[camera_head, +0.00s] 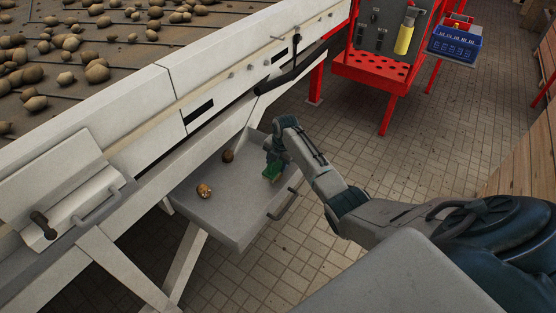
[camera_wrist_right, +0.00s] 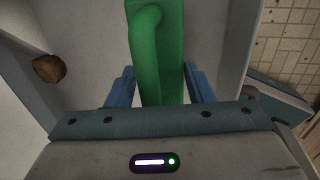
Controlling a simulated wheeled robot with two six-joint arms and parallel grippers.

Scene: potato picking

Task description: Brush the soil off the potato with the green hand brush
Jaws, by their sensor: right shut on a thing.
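A green hand brush (camera_head: 272,172) is in my right gripper (camera_head: 274,157), above the right part of a grey tray (camera_head: 240,222) in the head view. The fingers are shut on the brush's green handle (camera_wrist_right: 172,50) in the right wrist view. The bristles are hidden. A light-brown potato with dark patches (camera_head: 204,191) lies on the tray to the left of the brush. A darker brown lump (camera_head: 228,155) lies farther back on it. One brown potato-like thing (camera_wrist_right: 48,68) shows at the left of the right wrist view; I cannot tell which of the two it is. My left gripper is out of view.
The white sorting machine (camera_head: 215,85) stands along the tray's back, with many potatoes (camera_head: 97,73) on its belt. The tray has a raised handle (camera_head: 283,205) at its right edge. A red stand (camera_head: 370,72) and a blue crate (camera_head: 455,45) are farther back.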

